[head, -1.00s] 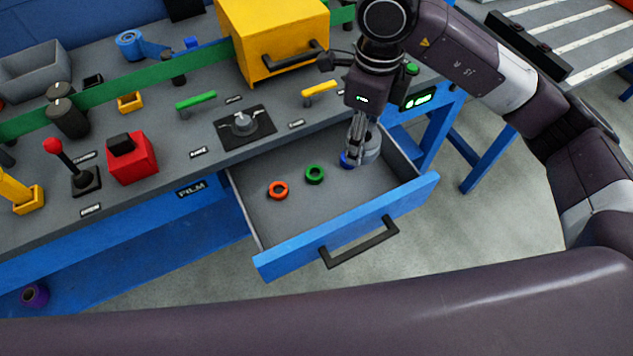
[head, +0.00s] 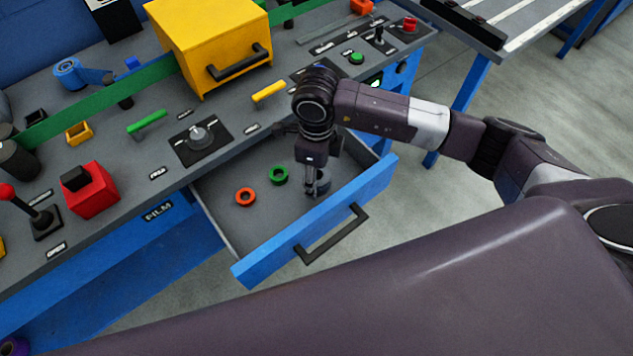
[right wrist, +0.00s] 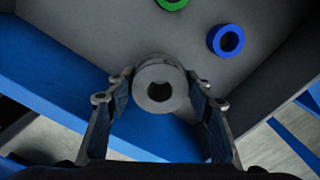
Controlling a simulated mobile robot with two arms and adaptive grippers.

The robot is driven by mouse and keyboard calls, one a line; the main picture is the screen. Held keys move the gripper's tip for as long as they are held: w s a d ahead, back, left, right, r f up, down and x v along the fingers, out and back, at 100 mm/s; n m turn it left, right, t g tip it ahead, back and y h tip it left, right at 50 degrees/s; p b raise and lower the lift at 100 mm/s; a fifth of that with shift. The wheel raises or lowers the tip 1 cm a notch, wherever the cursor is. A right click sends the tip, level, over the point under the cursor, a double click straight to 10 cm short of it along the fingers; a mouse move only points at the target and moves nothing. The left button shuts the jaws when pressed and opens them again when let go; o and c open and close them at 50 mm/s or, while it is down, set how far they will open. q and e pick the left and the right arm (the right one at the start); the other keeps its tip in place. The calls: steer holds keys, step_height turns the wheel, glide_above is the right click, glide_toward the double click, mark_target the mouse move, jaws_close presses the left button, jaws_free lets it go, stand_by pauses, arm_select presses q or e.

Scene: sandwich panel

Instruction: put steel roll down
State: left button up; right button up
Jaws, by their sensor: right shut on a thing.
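My right gripper (head: 311,190) points down into the open drawer and is shut on the steel roll (head: 322,182), a grey ring. In the right wrist view the steel roll (right wrist: 160,85) sits between the two fingers, close to the drawer's blue front. I cannot tell whether it touches the drawer floor. A green roll (head: 279,175) and an orange roll (head: 245,197) lie in the drawer to the left. A blue roll (right wrist: 226,40) shows in the right wrist view; in the head view it is hidden. My left gripper is out of view.
The grey drawer has a blue front (head: 270,259) with a black handle (head: 331,234). The worktop above carries a yellow box (head: 208,45), a red block (head: 91,199) and a dial (head: 200,137). Drawer floor is bare around the orange roll.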

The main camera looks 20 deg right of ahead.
step_height(320, 180, down, 4)
steer(key=shift+r, duration=0.2)
steer(key=shift+f, duration=0.25)
steer(key=o, duration=1.4)
steer(key=shift+o, duration=0.2)
steer(key=shift+r, duration=0.25)
step_height(320, 180, up, 12)
steer(key=shift+b, duration=0.4)
steer(key=shift+f, duration=0.15)
